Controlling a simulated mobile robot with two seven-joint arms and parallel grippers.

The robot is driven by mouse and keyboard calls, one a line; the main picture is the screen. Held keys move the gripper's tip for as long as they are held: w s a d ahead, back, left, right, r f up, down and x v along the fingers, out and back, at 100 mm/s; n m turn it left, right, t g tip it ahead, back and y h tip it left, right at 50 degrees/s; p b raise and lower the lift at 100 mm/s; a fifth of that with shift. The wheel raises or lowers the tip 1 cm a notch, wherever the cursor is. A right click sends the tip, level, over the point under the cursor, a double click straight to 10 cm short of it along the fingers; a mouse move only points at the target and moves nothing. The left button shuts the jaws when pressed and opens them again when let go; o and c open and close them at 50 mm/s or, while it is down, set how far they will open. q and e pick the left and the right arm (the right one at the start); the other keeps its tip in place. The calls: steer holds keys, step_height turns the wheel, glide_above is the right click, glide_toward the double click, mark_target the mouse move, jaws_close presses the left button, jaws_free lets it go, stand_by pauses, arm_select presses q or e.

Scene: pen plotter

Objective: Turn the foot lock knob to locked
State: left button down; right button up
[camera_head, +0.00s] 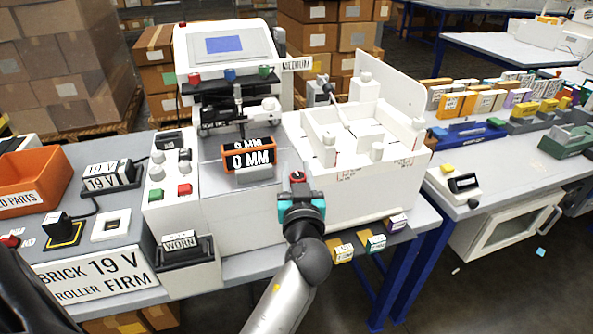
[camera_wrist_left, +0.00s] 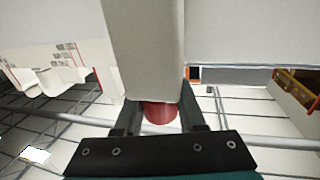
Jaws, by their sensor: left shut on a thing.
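A small red knob (camera_head: 297,176) shows at the front of the white plotter (camera_head: 345,185), right of the 0 MM display. My left gripper (camera_head: 298,188), with teal and dark parts, is at this knob and shut on it. In the left wrist view, the red round side of the knob (camera_wrist_left: 160,112) sits between the two dark fingers (camera_wrist_left: 160,118). A pale grey block (camera_wrist_left: 148,50) hides the knob's upper part there. No lock marking can be read, so I cannot tell the knob's setting. My right gripper is not in view.
The 0 MM display (camera_head: 248,160) stands just left of the gripper. A control box with buttons (camera_head: 170,185) and a WORN holder (camera_head: 185,262) are farther left. Several small labelled blocks (camera_head: 343,252) sit on the table edge to the right. An orange bin (camera_head: 28,180) is far left.

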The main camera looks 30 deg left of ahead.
arm_select(q)
steer(key=shift+r+m+t+h, duration=0.1)
steer(key=shift+m+t+h, duration=0.2)
steer(key=shift+h, duration=0.1)
steer(key=m+t+h+p, duration=0.1)
steer(key=m+h+p, duration=0.1)
steer(key=h, duration=0.1)
steer(key=shift+w+d+r+m+t+h+p, duration=0.15)
steer(key=shift+d+m+t+h+p, duration=0.15)
steer(key=shift+m+t+p, duration=0.1)
steer(key=m+h+p, duration=0.1)
steer(key=h, duration=0.1)
steer(key=m+h+p, duration=0.2)
steer(key=d+m+t+h+p, duration=0.1)
steer(key=h, duration=0.2)
steer(key=shift+w+m+p, duration=0.15)
steer(key=shift+m+p, duration=0.15)
steer(key=shift+d+m+g+h+p, duration=0.25)
steer(key=shift+m+h, duration=0.4)
steer(key=shift+h, duration=0.4)
steer(key=shift+d+m+g+h+p, duration=0.2)
steer(key=shift+m+h, duration=0.4)
steer(key=shift+h, duration=0.4)
steer(key=shift+d+m+g+h+p, duration=0.15)
steer(key=shift+m+h+p, duration=0.15)
steer(key=shift+m+h, duration=0.55)
steer(key=shift+d+h, duration=0.1)
steer(key=shift+h, duration=0.4)
